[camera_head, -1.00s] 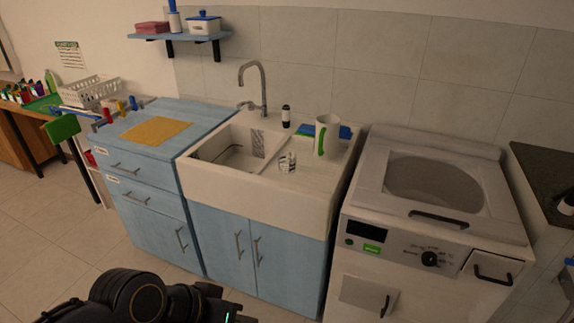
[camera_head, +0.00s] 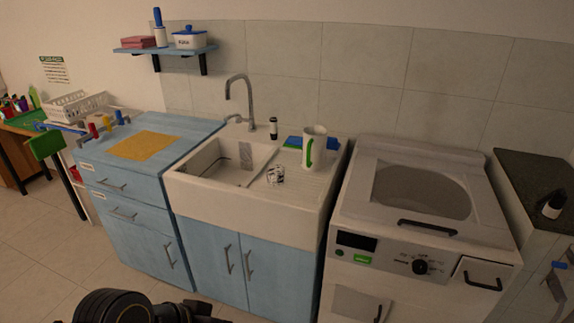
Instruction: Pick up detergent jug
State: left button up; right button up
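A white jug with a green stripe or handle (camera_head: 314,148) stands upright on the drainboard of the white sink (camera_head: 225,200), right of the basin. It is the only jug-like thing in view; I cannot read a label on it. Part of my own black arm shows at the bottom edge, left of the middle, well in front of and below the jug. No gripper fingers show in this view, and nothing touches the jug.
A patterned glass (camera_head: 275,175), a small dark bottle (camera_head: 273,128) and a blue-green item (camera_head: 296,142) are near the jug. The faucet (camera_head: 240,95) rises behind the basin. A washing machine (camera_head: 420,215) stands right of the sink. A blue cabinet (camera_head: 140,200) is left.

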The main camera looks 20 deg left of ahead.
aim_at(315, 138)
jog(key=i+j+z, duration=0.1)
jog(key=z, duration=1.1)
jog(key=j+z, duration=0.3)
jog(key=j, duration=0.15)
jog(key=k+j+z, duration=0.25)
jog(key=j, duration=0.2)
jog(key=j+z, duration=0.3)
jog(key=j, duration=0.15)
jog(key=k+j+z, duration=0.15)
jog(key=j+z, duration=0.15)
jog(key=k+j, duration=0.15)
jog(key=j, duration=0.25)
jog(key=k+j, duration=0.2)
jog(key=j, duration=0.15)
jog(key=k+j+z, duration=0.1)
jog(key=j, duration=0.3)
jog(key=k+j, duration=0.25)
jog(key=j, duration=0.1)
